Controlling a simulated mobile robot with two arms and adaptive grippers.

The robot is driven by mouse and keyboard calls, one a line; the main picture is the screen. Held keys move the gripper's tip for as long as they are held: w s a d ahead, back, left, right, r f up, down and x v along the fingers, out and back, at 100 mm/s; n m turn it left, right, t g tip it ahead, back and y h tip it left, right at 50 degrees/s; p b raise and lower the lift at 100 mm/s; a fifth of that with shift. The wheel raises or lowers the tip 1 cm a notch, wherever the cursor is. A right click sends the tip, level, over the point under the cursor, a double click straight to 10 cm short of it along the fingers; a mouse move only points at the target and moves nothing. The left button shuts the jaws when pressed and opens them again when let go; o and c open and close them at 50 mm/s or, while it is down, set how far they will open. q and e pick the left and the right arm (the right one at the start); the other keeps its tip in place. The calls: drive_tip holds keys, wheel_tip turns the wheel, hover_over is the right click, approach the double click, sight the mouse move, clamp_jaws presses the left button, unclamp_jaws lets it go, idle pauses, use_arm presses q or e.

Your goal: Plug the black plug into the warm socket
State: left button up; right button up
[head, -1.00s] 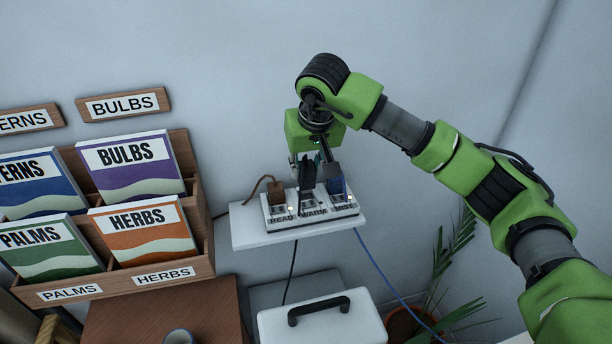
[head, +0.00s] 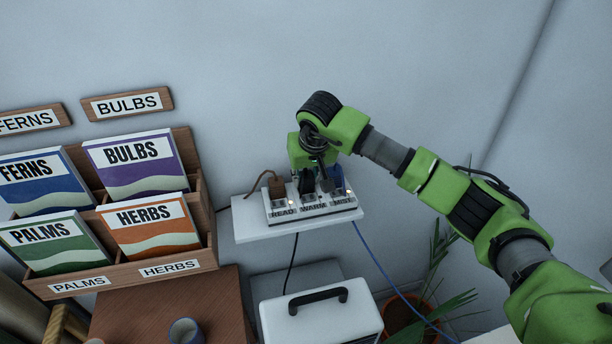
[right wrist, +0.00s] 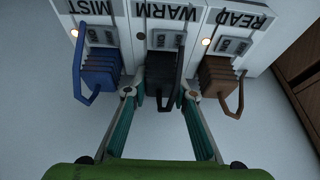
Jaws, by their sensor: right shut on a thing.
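The white power strip (head: 312,213) has three sockets marked READ, WARM and MIST. The black plug (head: 306,183) is at the WARM socket, between the brown and blue plugs; it also shows in the right wrist view (right wrist: 164,76). My right gripper (right wrist: 160,94) is shut on the black plug, one finger on each side. In the head view my right gripper (head: 310,172) is low over the strip, partly hidden by its own wrist. The plug's front meets the WARM block; I cannot tell how deep its prongs sit. My left gripper is out of view.
A brown plug (right wrist: 217,78) sits at READ and a blue plug (right wrist: 97,72) at MIST, both close beside my fingers, with glowing lamps. The strip lies on a white shelf (head: 245,230). A seed-packet rack (head: 200,240) is left; a white case (head: 320,322) is below.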

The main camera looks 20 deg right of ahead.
drive_tip(key=shift+f, duration=0.25)
drive_tip(key=o, duration=1.1)
drive_tip(key=shift+r, duration=0.45)
drive_tip(key=b+v, duration=0.2)
drive_tip(key=v, duration=0.9)
drive_tip(key=shift+s+r, duration=0.15)
drive_tip(key=shift+r, duration=0.15)
